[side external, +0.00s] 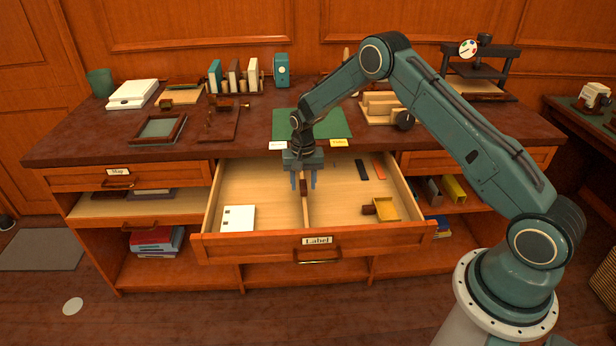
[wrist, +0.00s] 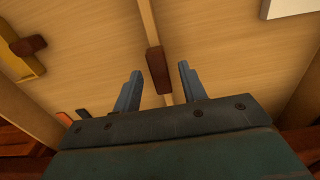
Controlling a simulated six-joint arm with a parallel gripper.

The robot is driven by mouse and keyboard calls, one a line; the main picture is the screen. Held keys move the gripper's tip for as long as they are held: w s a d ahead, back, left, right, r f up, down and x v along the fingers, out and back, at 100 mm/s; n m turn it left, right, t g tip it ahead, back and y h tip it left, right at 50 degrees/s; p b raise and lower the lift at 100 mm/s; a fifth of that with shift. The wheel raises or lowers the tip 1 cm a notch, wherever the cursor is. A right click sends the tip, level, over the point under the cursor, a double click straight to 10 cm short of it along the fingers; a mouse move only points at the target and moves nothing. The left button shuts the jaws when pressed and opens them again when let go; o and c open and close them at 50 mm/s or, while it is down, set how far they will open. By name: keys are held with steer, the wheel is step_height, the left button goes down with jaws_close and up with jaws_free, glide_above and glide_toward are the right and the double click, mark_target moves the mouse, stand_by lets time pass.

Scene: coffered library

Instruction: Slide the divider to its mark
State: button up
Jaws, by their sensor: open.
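The divider (side external: 305,212) is a thin pale wooden strip running front to back in the open drawer (side external: 262,246). It carries a dark brown grip block (wrist: 158,68). My gripper (side external: 303,184) hangs over the divider, fingers pointing down. It is open. In the wrist view the block lies between the two fingertips, with a gap on each side; I cannot tell whether the fingers reach down to its height. A black strip (side external: 362,172) and an orange strip (side external: 379,169) lie in the drawer's right part. I cannot tell which thing is the divider's mark.
A white box (side external: 238,218) lies in the drawer's left part. A yellow tray-like piece with a brown block (side external: 385,208) lies at the right. The drawer floor right of the divider is mostly bare. The desktop (side external: 75,143) overhangs the drawer's back and holds a green mat (side external: 335,122).

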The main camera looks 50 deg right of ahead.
steer(key=shift+f, duration=0.1)
jaws_close()
steer(key=shift+d, duration=0.1)
steer(key=s+d, duration=0.8)
steer(key=shift+s+d, duration=0.15)
steer(key=shift+s, duration=0.15)
jaws_free()
